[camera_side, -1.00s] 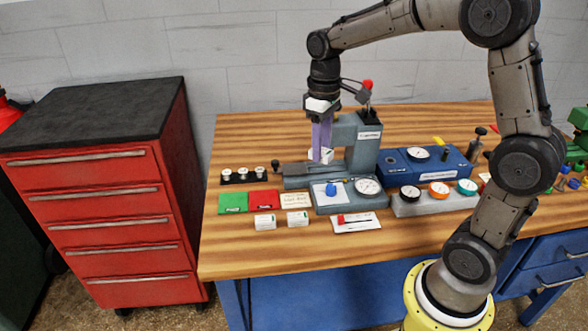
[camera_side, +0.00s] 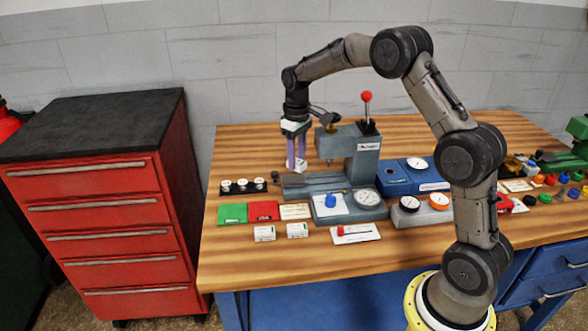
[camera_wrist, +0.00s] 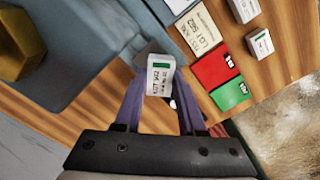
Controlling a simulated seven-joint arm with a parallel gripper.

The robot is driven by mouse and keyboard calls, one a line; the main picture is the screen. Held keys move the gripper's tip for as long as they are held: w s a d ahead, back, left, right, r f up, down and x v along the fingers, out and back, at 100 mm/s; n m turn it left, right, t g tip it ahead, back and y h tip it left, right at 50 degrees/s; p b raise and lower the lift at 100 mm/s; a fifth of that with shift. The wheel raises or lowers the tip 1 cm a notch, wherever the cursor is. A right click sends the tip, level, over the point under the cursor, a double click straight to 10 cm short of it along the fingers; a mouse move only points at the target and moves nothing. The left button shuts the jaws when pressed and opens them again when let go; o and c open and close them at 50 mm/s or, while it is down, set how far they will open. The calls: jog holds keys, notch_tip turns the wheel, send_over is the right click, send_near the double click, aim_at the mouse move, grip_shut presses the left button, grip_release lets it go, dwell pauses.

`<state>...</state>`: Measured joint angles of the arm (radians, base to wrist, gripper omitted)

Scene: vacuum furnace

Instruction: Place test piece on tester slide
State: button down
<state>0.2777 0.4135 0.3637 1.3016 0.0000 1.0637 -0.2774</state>
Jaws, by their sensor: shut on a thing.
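My gripper (camera_side: 297,158), with two purple fingers, is shut on a white test piece (camera_wrist: 160,78) with a green mark and printed label. The piece also shows low between the fingers in the side view (camera_side: 298,166). It appears to be held above the bench, at the back left of the tester slide. The tester (camera_side: 362,150) is a grey-blue machine with a red-knobbed lever. Its low slide (camera_side: 312,186) extends left along its base and looks bare. In the wrist view the tester's blue-grey body (camera_wrist: 85,50) lies left of the piece.
A dark rack (camera_side: 243,187) with white round pieces stands left of the slide. Green (camera_side: 232,213) and red (camera_side: 263,211) mats lie in front, with two white blocks (camera_side: 264,233) nearer the edge. A dial gauge unit (camera_side: 366,198) stands before the tester. The back-left bench is clear.

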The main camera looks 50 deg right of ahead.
aim_at(294, 179)
jog(key=shift+w+d+f, duration=0.15)
jog(key=shift+w+f, duration=0.45)
jog(key=shift+f, duration=1.55)
jog(key=shift+f, duration=0.15)
jog(key=c, duration=0.5)
grip_release()
jog(key=shift+f, duration=0.1)
